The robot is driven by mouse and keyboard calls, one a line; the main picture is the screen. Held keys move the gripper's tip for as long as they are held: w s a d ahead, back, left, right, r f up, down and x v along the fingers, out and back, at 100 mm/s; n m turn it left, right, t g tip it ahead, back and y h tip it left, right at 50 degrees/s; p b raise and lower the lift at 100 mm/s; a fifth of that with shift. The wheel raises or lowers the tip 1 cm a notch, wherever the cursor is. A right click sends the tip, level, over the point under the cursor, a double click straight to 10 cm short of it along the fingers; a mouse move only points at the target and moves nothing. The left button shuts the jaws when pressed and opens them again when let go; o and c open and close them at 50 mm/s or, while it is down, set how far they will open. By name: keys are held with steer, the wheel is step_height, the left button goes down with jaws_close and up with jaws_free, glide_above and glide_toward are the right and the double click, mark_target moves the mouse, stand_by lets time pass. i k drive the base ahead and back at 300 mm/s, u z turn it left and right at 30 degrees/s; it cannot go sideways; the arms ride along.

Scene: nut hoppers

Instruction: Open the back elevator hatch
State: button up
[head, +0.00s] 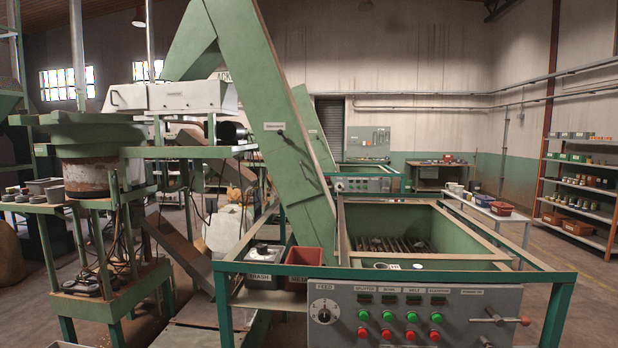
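Two sloping green elevators rise above green hoppers. The nearer elevator (262,85) crosses the picture's middle and carries a small label and dark knob (280,133) on its face. The back elevator (314,130) stands just behind it to the right, partly hidden by the near one. A small label or fitting (312,131) shows on its face, too small to read. I cannot make out the hatch edges or whether the hatch is open or shut. My gripper is not in view.
The front hopper (475,235) and its control panel (410,315) fill the lower right. A second panel (362,184) stands behind it. A dark red bin (312,262) sits left of the hopper. Machinery crowds the left; open floor shows near the right shelves (585,190).

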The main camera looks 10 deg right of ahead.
mark_target(291, 167)
steer(key=u, duration=0.5)
steer(key=i, duration=0.55)
steer(key=u, duration=0.2)
